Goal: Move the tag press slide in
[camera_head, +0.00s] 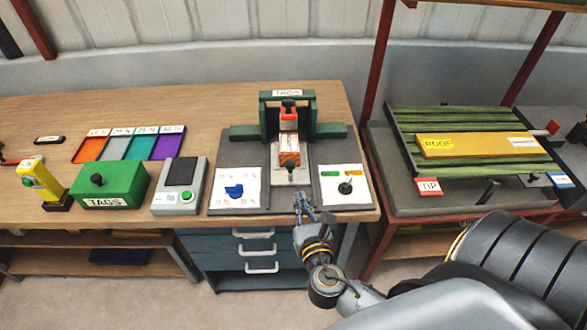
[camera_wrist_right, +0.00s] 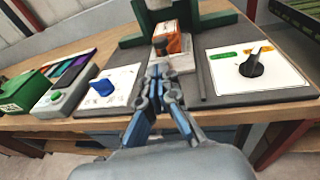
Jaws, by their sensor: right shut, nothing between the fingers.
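My right gripper (camera_head: 302,195) is shut and empty, just in front of the slide's front end. In the right wrist view its fingers (camera_wrist_right: 158,72) hide part of the slide. My left gripper is not visible.
White panels with a blue knob (camera_head: 234,190) and a black knob (camera_head: 345,188) flank the slide. A grey scale (camera_head: 180,190), a green TAGS box (camera_head: 112,190) and coloured trays (camera_head: 130,145) stand left. A green slatted rack (camera_head: 490,125) stands right. Drawers (camera_head: 258,255) lie below.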

